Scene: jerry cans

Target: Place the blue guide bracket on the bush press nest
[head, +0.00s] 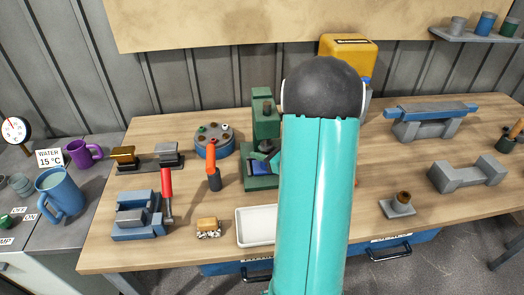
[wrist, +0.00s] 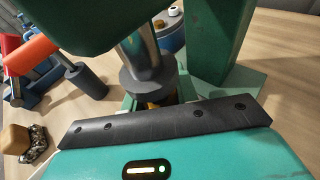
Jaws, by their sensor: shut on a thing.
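The green bush press (head: 265,122) stands at the middle of the bench, with its nest on the green base (head: 262,183). A blue piece, the guide bracket (head: 258,169), shows low in the press, at the nest beside my arm. Whether it rests fully on the nest cannot be told. My gripper (wrist: 165,122) reaches in under the press head in the wrist view and is shut on the bracket. Its fingertips and most of the bracket are hidden there. The steel ram with a dark collar (wrist: 146,75) is just beyond the gripper.
An orange-handled tool (head: 212,168) and a round turret of small parts (head: 214,139) stand left of the press. A white tray (head: 256,240) lies in front. A red-handled vise (head: 140,217) is farther left. Grey and blue fixtures (head: 430,120) stand right.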

